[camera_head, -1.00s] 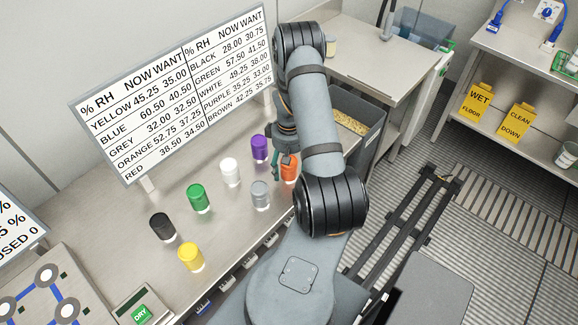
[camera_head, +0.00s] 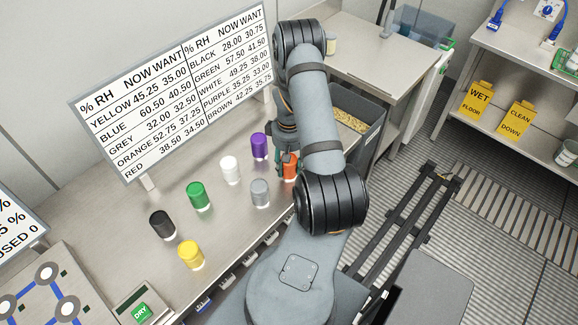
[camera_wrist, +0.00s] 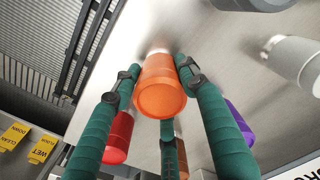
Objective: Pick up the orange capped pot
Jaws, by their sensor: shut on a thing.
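The orange capped pot (camera_wrist: 160,88) is in the middle of the wrist view, its orange cap towards the camera and a pale base behind it. In the head view the orange pot (camera_head: 291,167) shows partly, beside my gripper (camera_head: 284,164) and partly behind my arm. I cannot tell whether its base touches the bench.
A red pot (camera_wrist: 119,138), a brown pot (camera_wrist: 181,155) and a purple pot (camera_wrist: 240,125) stand close by. Grey (camera_head: 260,193), white (camera_head: 230,170), green (camera_head: 198,195), black (camera_head: 162,225) and yellow (camera_head: 190,254) pots stand to the left. A humidity board (camera_head: 175,90) stands behind.

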